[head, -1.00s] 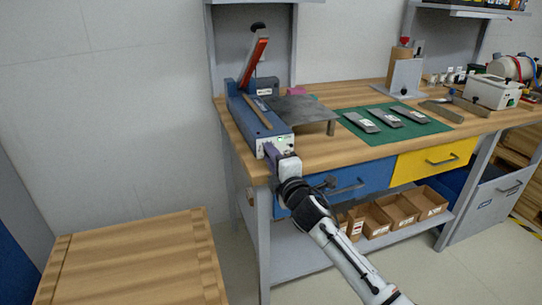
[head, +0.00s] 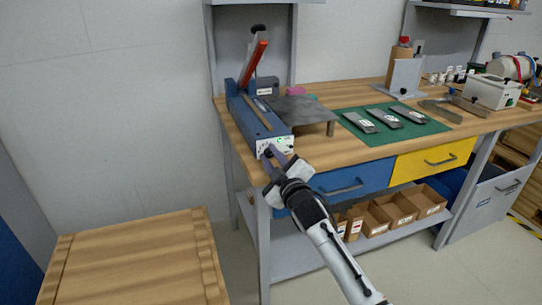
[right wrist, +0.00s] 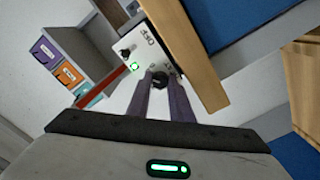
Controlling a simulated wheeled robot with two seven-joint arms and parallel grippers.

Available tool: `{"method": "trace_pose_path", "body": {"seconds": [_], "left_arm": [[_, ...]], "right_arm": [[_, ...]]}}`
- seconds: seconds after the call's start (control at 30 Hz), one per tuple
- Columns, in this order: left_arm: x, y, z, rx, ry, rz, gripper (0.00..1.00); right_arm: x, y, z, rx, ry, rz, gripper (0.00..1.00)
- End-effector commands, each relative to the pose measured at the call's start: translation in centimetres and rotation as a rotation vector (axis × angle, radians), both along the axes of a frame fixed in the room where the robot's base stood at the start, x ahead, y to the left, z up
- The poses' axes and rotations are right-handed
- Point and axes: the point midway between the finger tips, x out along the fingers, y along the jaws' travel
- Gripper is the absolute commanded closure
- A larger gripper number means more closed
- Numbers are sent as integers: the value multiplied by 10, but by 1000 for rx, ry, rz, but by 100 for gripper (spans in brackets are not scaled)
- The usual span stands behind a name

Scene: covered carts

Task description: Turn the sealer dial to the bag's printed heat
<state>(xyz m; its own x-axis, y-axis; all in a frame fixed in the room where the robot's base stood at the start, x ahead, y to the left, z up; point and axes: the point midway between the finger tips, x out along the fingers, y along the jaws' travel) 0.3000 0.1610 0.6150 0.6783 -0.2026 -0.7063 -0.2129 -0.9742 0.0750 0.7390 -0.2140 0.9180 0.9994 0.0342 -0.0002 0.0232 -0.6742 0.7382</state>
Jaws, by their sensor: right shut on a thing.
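The blue sealer (head: 258,118) stands at the left end of the workbench, its red-edged lever arm (head: 254,62) raised. Its white front panel (head: 284,142) faces me. My right gripper (head: 272,154) reaches it from the front. In the right wrist view the fingers of this gripper (right wrist: 160,84) are shut on the black dial (right wrist: 160,78), hiding part of it. A second small black knob (right wrist: 125,53) and a green lit display (right wrist: 135,67) are on the panel beside it. Several grey bags (head: 384,118) with small labels lie on the green mat; their print is too small to read. My left gripper is out of view.
A dark metal plate stand (head: 300,108) is right of the sealer. The workbench (head: 330,150) has a blue drawer (head: 350,179) and a yellow drawer (head: 436,157) under its top. Cardboard boxes (head: 404,210) sit below. A wooden-topped surface (head: 135,260) is at front left.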

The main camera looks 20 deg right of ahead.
Motion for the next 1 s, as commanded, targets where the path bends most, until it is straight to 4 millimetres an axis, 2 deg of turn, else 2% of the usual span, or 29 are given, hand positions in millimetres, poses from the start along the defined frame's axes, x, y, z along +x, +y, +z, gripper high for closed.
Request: {"method": "trace_pose_path", "body": {"seconds": [0.6,0.63,0.73,1.0], "left_arm": [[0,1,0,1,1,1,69],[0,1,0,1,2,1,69],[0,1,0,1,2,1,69],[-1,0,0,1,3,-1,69]], "right_arm": [[0,1,-2,47,4,1,100],[0,1,-2,47,4,1,79],[0,1,-2,46,4,1,62],[0,1,-1,46,4,1,62]]}}
